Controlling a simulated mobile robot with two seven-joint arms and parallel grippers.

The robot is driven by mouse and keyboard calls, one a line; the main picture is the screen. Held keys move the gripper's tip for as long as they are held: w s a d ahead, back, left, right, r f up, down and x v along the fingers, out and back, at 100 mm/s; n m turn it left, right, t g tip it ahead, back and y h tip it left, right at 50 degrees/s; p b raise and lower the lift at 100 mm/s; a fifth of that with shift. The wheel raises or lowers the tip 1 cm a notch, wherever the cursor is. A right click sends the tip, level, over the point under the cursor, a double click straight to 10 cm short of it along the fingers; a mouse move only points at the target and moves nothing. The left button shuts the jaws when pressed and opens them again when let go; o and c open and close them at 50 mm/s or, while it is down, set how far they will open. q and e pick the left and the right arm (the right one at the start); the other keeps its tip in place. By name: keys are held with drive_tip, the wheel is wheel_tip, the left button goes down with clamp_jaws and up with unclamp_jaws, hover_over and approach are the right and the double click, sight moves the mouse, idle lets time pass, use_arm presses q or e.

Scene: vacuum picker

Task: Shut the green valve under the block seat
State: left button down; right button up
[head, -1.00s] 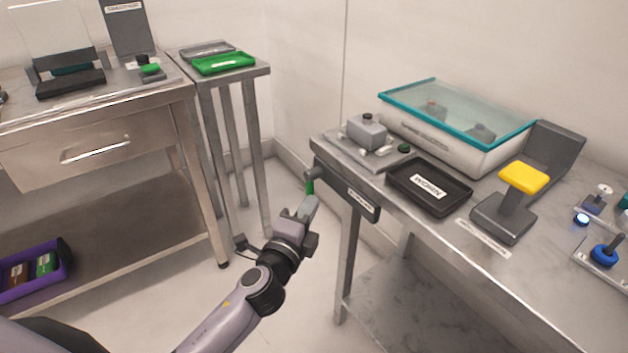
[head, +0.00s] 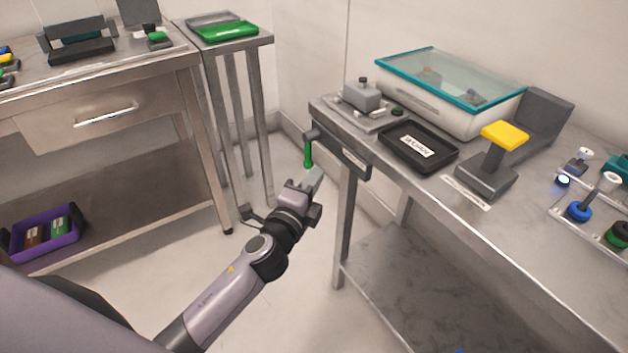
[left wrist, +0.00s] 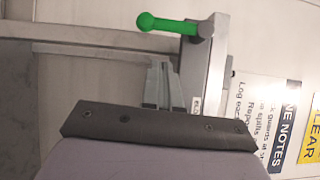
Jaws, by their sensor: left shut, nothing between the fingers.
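The green valve handle (head: 309,154) hangs down from a grey fitting at the left end of the right table, below the block seat. In the left wrist view the green handle (left wrist: 168,24) shows near the top, attached to a grey bracket. The block seat (head: 363,96) is a grey block on a plate at the table's corner. My left gripper (head: 316,176) is shut and empty, just below and slightly right of the handle; they look close, but I cannot tell whether they touch. Its fingers (left wrist: 164,84) also show in the left wrist view. My right gripper is not in view.
The right table (head: 440,205) carries a black tray (head: 388,147), a teal-rimmed glass-topped box (head: 440,120) and a yellow-topped lever (head: 505,136). A table leg (head: 346,230) stands right of my gripper. Open floor lies left of it.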

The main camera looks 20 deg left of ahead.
use_arm(q)
drive_tip(key=s, duration=1)
drive_tip(key=shift+a, duration=0.2)
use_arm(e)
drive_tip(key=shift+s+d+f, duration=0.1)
